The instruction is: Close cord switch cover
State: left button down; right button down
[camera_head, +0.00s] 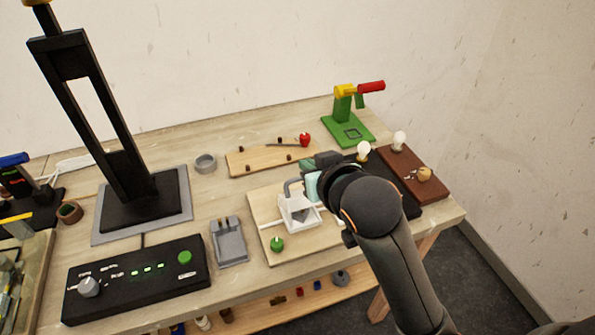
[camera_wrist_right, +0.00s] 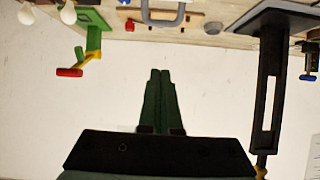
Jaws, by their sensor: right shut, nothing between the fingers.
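The cord switch (camera_head: 298,214) is a small white box on a pale wooden board, with a white cord at its side. A grey curved handle (camera_head: 288,188) stands up at its back left; I cannot tell whether the cover is fully down. My right gripper (camera_head: 312,186) is just behind and right of the box, its teal fingers close to the handle and partly hidden by my arm. In the right wrist view my right gripper (camera_wrist_right: 160,73) is shut and empty, and the grey handle (camera_wrist_right: 163,22) shows beyond its tips. My left gripper is not in view.
A green knob (camera_head: 277,244) sits on the board's front left. A grey tray (camera_head: 229,242) and a black control panel (camera_head: 137,279) lie left. A black lamp stand (camera_head: 125,175) rises at the left. Bulbs (camera_head: 399,139) and a green stand (camera_head: 345,125) are behind right.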

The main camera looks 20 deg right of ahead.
send_over(298, 181)
jog(key=w, duration=0.3)
notch_tip(298, 181, down, 5)
jog(key=shift+s+f, duration=0.75)
jog(key=shift+s, duration=0.25)
jog(key=shift+s+f, duration=0.4)
jog(key=shift+s, duration=0.15)
